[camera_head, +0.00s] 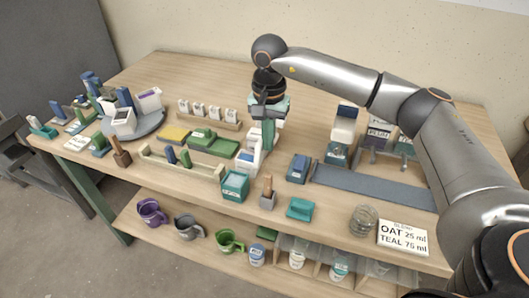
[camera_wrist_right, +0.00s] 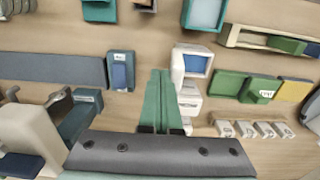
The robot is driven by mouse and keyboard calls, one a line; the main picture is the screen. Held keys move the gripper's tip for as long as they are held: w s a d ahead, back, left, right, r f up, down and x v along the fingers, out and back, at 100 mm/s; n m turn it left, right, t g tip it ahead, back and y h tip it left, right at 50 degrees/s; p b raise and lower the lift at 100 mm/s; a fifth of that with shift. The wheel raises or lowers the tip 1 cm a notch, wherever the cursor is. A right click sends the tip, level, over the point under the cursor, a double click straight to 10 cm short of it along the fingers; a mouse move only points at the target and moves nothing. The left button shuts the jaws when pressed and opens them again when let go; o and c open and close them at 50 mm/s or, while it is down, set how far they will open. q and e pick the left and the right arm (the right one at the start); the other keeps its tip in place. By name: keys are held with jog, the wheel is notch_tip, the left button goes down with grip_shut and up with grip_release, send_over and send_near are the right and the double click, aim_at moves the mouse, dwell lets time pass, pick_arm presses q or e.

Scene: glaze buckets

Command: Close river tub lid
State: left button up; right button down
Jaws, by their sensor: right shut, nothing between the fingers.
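The label of the river tub is too small to read, so I cannot tell for sure which container it is. A blue tub-like box (camera_head: 299,168) stands right of my right gripper (camera_head: 266,146); it also shows in the wrist view (camera_wrist_right: 120,72) with a small pale label. I cannot tell how its lid stands. A green piece (camera_head: 203,134) with a label lies left of the gripper, beside a darker green one. My right gripper points down above the table, its teal fingers together and empty; they also show in the wrist view (camera_wrist_right: 160,78). My left gripper is out of view.
A white device with a blue face (camera_wrist_right: 194,64) stands close beside the fingers. A teal box (camera_head: 235,185) is at the front edge. A blue-grey mat (camera_head: 372,186) lies to the right. White blocks (camera_head: 208,113) stand in a rack behind.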

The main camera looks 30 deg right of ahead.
jog(key=w+a, duration=0.2)
jog(key=w, duration=0.1)
jog(key=shift+w+a, duration=0.15)
jog(key=shift+a, duration=0.25)
dwell(0.5)
jog(key=shift+r+p, duration=0.1)
jog(key=shift+p, duration=0.25)
notch_tip(320, 180, up, 7)
jog(key=p, duration=0.5)
jog(key=shift+s+d, duration=0.3)
jog(key=shift+s, duration=0.1)
dwell(0.4)
